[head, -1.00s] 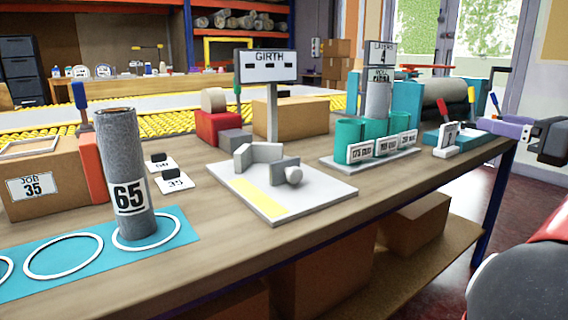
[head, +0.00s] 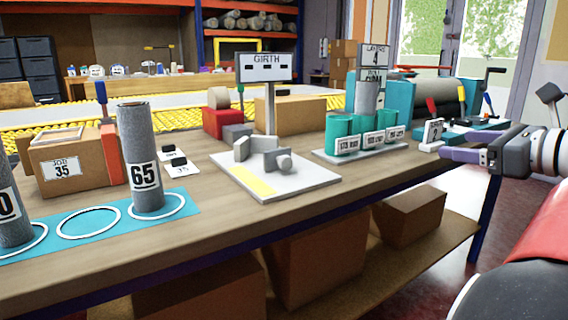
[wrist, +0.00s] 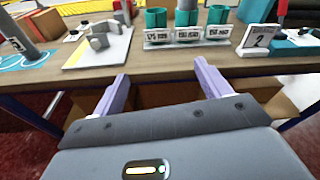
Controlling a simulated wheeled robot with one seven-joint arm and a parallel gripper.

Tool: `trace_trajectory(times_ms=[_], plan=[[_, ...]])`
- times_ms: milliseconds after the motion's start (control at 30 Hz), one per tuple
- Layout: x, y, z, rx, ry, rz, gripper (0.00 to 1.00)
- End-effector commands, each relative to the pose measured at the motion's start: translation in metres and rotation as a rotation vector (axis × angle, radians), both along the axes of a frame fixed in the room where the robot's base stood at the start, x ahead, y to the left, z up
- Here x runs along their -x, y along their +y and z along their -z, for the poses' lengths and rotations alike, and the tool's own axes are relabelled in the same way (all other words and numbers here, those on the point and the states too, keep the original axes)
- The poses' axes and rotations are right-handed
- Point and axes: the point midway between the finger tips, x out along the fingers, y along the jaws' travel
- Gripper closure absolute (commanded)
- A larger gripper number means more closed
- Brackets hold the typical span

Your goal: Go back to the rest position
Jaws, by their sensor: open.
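My gripper (head: 442,145) is at the right of the head view, by the right front end of the workbench (head: 330,205). Its two purple fingers are apart with nothing between them. In the wrist view the open gripper (wrist: 160,74) points at the bench's front edge, and its fingers show over the side of the bench and a box below. Parts of my own arm fill the lower right of the head view.
On the bench stand a grey roll marked 65 (head: 140,155), a GIRTH sign (head: 264,67) over a white plate (head: 295,188), teal cups (head: 340,130) and a card marked 2 (head: 432,130). Cardboard boxes (head: 410,215) sit on the lower shelf. Floor shows at the right.

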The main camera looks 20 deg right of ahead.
Motion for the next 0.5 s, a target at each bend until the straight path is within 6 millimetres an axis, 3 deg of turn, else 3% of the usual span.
trace_trajectory(times_ms=[167, 300, 400, 500], plan=[[-0.023, 0.057, 0.026, 0.180, 0.087, -0.115, 0.24], [-0.032, 0.120, 0.060, 0.414, 0.167, -0.271, 0.24], [-0.027, 0.180, 0.096, 0.684, 0.219, -0.462, 0.24], [-0.007, 0.234, 0.136, 1.011, 0.233, -0.699, 0.24]])
